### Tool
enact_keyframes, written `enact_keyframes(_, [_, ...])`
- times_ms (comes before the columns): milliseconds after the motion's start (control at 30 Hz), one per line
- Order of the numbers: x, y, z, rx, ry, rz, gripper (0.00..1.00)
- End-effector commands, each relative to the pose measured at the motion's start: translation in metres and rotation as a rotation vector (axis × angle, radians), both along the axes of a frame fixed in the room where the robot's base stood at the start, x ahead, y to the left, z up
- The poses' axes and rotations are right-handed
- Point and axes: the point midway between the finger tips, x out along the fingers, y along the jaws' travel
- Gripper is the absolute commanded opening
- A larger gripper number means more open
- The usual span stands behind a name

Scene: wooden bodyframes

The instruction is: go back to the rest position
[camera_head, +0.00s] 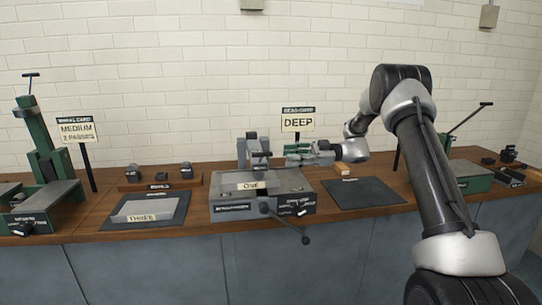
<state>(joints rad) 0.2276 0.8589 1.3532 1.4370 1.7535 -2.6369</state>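My arm reaches in from the right, and my gripper (300,155) is above the bench near the middle, pointing left. It is just behind and above the right part of a grey machine with a plate marked ONE (250,186), below the DEEP sign (298,122). The fingers are small and blend with greenish parts around them. I cannot tell whether they are open or shut, or whether they hold or touch anything.
A dark mat (364,193) lies bare right of the machine. A plate marked THREE (142,218) lies on another mat at left. A lever (286,222) sticks out in front of the machine.

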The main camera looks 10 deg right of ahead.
Motion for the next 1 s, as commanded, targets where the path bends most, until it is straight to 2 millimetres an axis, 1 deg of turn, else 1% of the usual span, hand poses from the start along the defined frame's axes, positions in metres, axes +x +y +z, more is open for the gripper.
enact_keyframes(267, [-0.001, 0.000, 0.001, 0.002, 0.001, 0.003, 0.35])
enact_keyframes(367, [0.000, 0.000, 0.001, 0.001, 0.057, 0.003, 0.35])
enact_keyframes(467, [0.003, 0.000, -0.005, -0.021, 0.236, -0.016, 0.35])
enact_keyframes(533, [0.001, -0.004, -0.023, -0.082, 0.452, -0.037, 0.35])
enact_keyframes(567, [-0.004, -0.006, -0.037, -0.117, 0.570, -0.049, 0.35])
enact_keyframes(600, [-0.015, -0.010, -0.058, -0.172, 0.742, -0.069, 0.35])
enact_keyframes(633, [-0.025, -0.013, -0.073, -0.215, 0.873, -0.088, 0.35])
enact_keyframes(667, [-0.037, -0.017, -0.084, -0.263, 0.994, -0.112, 0.35])
enact_keyframes(700, [-0.053, -0.024, -0.092, -0.331, 1.144, -0.154, 0.35])
enact_keyframes(733, [-0.066, -0.028, -0.096, -0.383, 1.251, -0.191, 0.35])
enact_keyframes(767, [-0.080, -0.034, -0.098, -0.438, 1.350, -0.235, 0.35])
enact_keyframes(800, [-0.100, -0.041, -0.097, -0.509, 1.472, -0.306, 0.35])
enact_keyframes(833, [-0.115, -0.048, -0.095, -0.564, 1.555, -0.366, 0.35])
enact_keyframes(867, [-0.131, -0.054, -0.092, -0.616, 1.629, -0.434, 0.35])
enact_keyframes(900, [-0.153, -0.064, -0.085, -0.679, 1.713, -0.534, 0.35])
enact_keyframes(967, [-0.182, -0.078, -0.074, -0.750, 1.799, -0.685, 0.35])
enact_keyframes(1000, [-0.199, -0.087, -0.066, -0.787, 1.836, -0.783, 0.35])
